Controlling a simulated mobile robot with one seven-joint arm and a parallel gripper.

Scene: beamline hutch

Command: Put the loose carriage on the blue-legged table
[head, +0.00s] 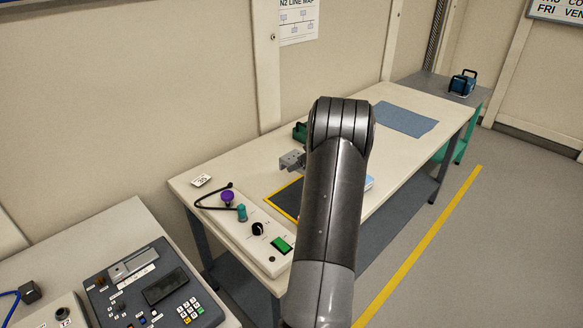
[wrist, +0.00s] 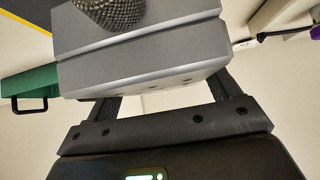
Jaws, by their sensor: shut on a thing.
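The loose carriage (wrist: 145,48) is a grey stepped block with a knurled metal knob, seen close up in the wrist view. My gripper (wrist: 165,88) is shut on it, one finger at each side. In the head view a small grey part, which looks like the carriage (head: 291,160), shows left of my arm, seemingly above the long table. My arm hides most of the gripper there. The long pale-topped table (head: 232,165) has dark bluish-grey legs. I cannot tell the gap between carriage and tabletop.
A yellow-edged dark mat (head: 285,197), a control panel (head: 262,234) with knobs, a green case (head: 300,132) and a blue cloth (head: 405,119) are on the long table. A green-legged table (head: 440,85) bearing a blue case (head: 463,83) stands beyond. A console (head: 155,290) is at lower left.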

